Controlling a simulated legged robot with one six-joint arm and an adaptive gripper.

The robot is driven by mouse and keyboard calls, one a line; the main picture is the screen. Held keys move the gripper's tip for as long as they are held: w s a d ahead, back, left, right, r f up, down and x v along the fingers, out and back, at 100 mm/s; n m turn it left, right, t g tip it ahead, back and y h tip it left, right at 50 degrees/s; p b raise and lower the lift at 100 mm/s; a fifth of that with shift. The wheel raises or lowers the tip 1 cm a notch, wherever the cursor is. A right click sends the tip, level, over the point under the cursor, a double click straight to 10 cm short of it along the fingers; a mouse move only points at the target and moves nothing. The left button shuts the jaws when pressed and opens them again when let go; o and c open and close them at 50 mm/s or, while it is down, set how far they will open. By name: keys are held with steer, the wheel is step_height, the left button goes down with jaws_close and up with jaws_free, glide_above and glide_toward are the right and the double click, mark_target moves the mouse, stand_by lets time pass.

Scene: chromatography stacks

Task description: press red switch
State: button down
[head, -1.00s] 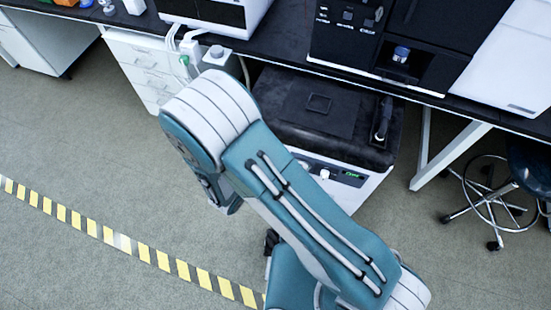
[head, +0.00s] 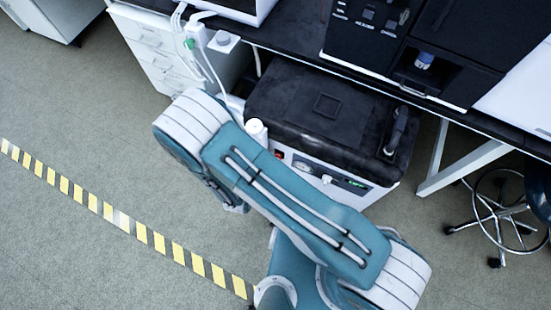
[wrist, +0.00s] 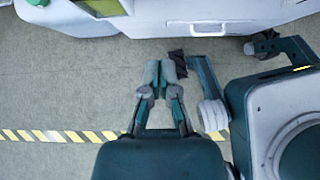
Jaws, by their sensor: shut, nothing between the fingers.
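A small red switch (head: 279,154) shows in the head view on the front panel of the black-topped machine (head: 300,100) under the bench, beside a round gauge and a green-lit display (head: 357,183). My arm passes just in front of and below it. In the wrist view my gripper (wrist: 160,72) is shut and empty, its fingertips together over open floor. My gripper is hidden behind my arm in the head view. The red switch cannot be made out in the wrist view.
A dark bench (head: 290,45) carries black and white instruments above the machine. White drawers (head: 160,50) stand left, and a wheeled stool (head: 505,215) stands right. Yellow-striped floor tape (head: 125,220) crosses the open grey floor at left.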

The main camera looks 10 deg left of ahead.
steer(key=w+r+x, duration=0.2)
steer(key=x, duration=1)
steer(key=shift+w+d+f, duration=0.35)
steer(key=shift+w, duration=0.05)
steer(key=shift+w+f, duration=0.2)
steer(key=shift+w, duration=0.15)
steer(key=shift+r, duration=0.1)
